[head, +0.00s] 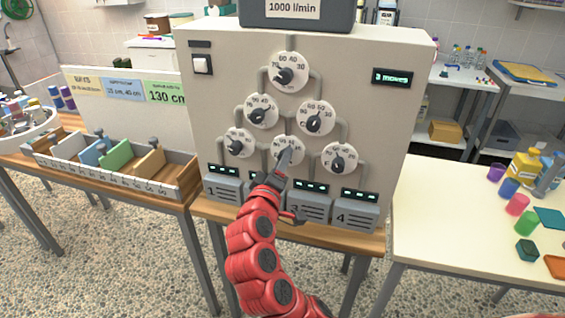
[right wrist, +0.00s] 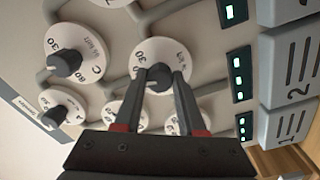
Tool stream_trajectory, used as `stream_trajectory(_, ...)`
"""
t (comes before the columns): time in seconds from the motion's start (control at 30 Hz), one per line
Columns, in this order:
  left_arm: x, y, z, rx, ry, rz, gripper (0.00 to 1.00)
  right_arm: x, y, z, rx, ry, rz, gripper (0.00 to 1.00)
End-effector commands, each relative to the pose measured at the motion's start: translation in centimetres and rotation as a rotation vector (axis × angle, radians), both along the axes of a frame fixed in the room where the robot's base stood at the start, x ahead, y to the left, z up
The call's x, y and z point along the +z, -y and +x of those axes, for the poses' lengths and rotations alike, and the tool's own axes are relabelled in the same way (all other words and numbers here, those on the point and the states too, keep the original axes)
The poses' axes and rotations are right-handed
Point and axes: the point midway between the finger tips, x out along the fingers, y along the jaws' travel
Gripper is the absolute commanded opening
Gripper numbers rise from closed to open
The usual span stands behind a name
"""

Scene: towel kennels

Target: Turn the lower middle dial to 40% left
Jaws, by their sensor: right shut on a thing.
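The lower middle dial (head: 295,143) is a white disc with a dark knob, in the bottom row of a beige panel (head: 215,115). My right gripper (head: 284,160), on the red arm, reaches it from below and hides part of its face. In the right wrist view, the dial (right wrist: 158,48) shows a "30" and its grey knob (right wrist: 158,82) sits between the two fingers of my right gripper (right wrist: 160,76), which is shut on it. The knob's exact pointer reading is hidden. My left gripper is not in view.
The lower left dial (head: 239,142) and lower right dial (head: 340,158) flank it, with more dials above. Numbered grey boxes (head: 357,216) with green displays stand below. A display (head: 391,77) reads "3 moves". A switch (head: 202,64) is at upper left.

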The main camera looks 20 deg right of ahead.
Motion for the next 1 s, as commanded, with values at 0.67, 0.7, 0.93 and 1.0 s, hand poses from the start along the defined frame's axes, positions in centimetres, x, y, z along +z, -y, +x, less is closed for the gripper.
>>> stream_trajectory(0.67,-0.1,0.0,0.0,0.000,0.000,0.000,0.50,-0.1,-0.3,-0.4,0.000,-0.001,-0.001,0.69)
stream_trajectory(0.7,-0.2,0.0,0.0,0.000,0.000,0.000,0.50,0.0,-0.6,-0.8,0.000,0.001,-0.002,0.69)
stream_trajectory(0.93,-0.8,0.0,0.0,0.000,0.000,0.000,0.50,-0.4,-3.4,-4.7,0.007,0.001,-0.004,0.69)
stream_trajectory(1.0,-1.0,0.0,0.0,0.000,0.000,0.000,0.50,-0.4,-4.4,-6.2,0.006,0.002,-0.005,0.69)
